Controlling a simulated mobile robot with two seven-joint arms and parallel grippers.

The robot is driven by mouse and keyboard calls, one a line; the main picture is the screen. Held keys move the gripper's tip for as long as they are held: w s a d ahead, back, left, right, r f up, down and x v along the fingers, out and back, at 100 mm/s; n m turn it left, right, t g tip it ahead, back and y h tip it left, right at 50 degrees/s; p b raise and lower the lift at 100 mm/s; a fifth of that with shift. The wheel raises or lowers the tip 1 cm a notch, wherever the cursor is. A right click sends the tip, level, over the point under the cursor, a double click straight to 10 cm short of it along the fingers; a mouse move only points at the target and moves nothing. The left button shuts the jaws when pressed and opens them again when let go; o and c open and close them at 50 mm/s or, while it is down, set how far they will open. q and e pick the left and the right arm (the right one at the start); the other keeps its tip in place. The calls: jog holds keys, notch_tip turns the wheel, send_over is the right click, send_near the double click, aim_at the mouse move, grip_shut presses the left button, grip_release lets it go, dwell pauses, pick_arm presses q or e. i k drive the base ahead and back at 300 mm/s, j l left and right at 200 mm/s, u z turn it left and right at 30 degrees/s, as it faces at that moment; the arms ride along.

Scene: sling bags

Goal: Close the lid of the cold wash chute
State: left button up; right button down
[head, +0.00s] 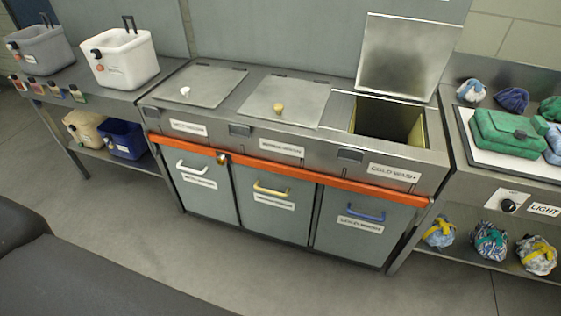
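The cold wash chute (387,122) is the rightmost of three chutes in the steel counter in the head view. Its label (394,173) reads COLD WASH. Its metal lid (407,58) stands raised, hinged at the back, and the opening shows dark inside with a yellowish right wall. Neither of my grippers is in view.
The other two chute lids, left (208,84) and middle (284,101), lie shut. An orange rail (290,171) runs along the counter front. A right table holds green bags (505,131); a left table holds a white tub (121,60). Grey floor (190,240) lies in front.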

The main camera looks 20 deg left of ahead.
aim_at(407, 58)
jog(key=k+j, duration=0.15)
jog(key=j, duration=0.25)
jog(key=k+j, duration=0.15)
jog(key=j, duration=0.25)
jog(key=k+j, duration=0.15)
jog(key=j, duration=0.2)
jog(key=k+j, duration=0.15)
jog(key=j, duration=0.25)
jog(key=l+u, duration=0.2)
jog(key=u, duration=0.2)
jog(key=i+l+u, duration=0.1)
jog(key=l+u, duration=0.15)
jog(key=u, duration=0.2)
jog(key=l+u, duration=0.35)
jog(key=l, duration=0.5)
jog(key=l+u, duration=0.1)
jog(key=l, duration=0.45)
jog(key=k+l, duration=0.1)
jog(key=l, duration=0.45)
jog(key=l+u, duration=0.15)
jog(key=l, duration=0.4)
jog(key=k+l, duration=0.15)
jog(key=l, duration=0.4)
jog(key=l+u, duration=0.15)
jog(key=l, duration=0.4)
jog(key=k, duration=0.05)
